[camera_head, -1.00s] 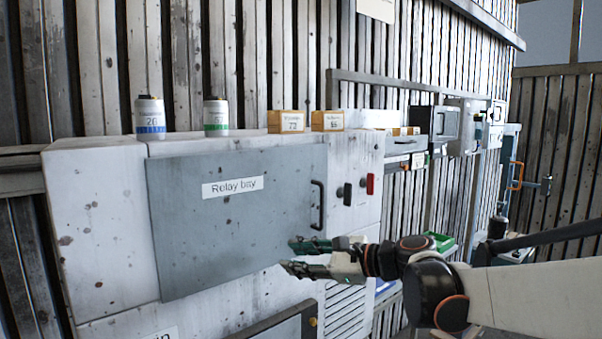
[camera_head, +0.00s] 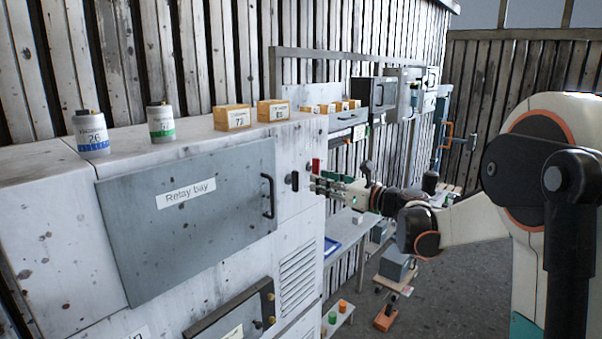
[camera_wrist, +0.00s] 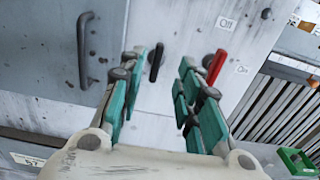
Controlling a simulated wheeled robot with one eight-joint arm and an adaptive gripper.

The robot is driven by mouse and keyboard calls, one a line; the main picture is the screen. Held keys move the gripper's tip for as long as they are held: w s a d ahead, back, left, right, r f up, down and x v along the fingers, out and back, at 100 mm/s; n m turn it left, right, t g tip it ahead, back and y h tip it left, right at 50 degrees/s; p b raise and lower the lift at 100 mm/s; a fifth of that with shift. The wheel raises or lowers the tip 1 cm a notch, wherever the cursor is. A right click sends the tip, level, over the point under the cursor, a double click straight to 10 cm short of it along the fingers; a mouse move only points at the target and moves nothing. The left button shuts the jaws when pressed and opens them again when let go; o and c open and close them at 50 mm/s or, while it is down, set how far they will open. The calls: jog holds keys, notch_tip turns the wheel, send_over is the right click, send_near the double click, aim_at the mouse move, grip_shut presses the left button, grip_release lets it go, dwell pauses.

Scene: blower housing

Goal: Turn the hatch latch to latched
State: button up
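The grey "Relay bay" hatch door (camera_head: 190,225) lies flat against the white cabinet and looks shut. A black latch lever (camera_head: 295,181) stands upright just right of the door's edge. In the wrist view the black lever (camera_wrist: 156,62) shows between my spread fingers, beyond their tips. My gripper (camera_head: 316,185) is open and empty, close in front of the cabinet face; it also shows in the wrist view (camera_wrist: 157,70). Whether a finger touches anything is unclear. No label shows beside the black lever.
The door's black handle (camera_wrist: 84,50) is at left. Cans and small boxes (camera_head: 272,110) stand on the cabinet. A lower panel (camera_head: 235,318) sits below.

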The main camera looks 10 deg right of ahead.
aim_at(298, 174)
jog(key=p+x, duration=0.1)
jog(key=x, duration=0.8)
jog(key=shift+c, duration=0.3)
jog(key=shift+s, duration=0.1)
grip_shut()
